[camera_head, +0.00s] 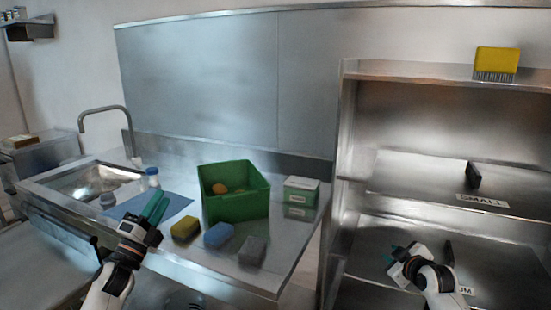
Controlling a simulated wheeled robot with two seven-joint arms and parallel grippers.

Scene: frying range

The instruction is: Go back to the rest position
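My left gripper (157,207) is over the left part of the steel counter, above a blue mat (178,203). My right gripper (391,254) is at the lower right, in front of the lower shelf. Its fingers are small and partly hidden by its own body, so their opening is unclear.
A green bin (238,207) with yellowish items stands on the counter. Yellow (186,228), blue (218,235) and grey (253,251) sponges lie before it, a green-white box (300,191) beside it. A sink (95,181) is left. The shelf unit (425,72) holds a yellow brush (496,61).

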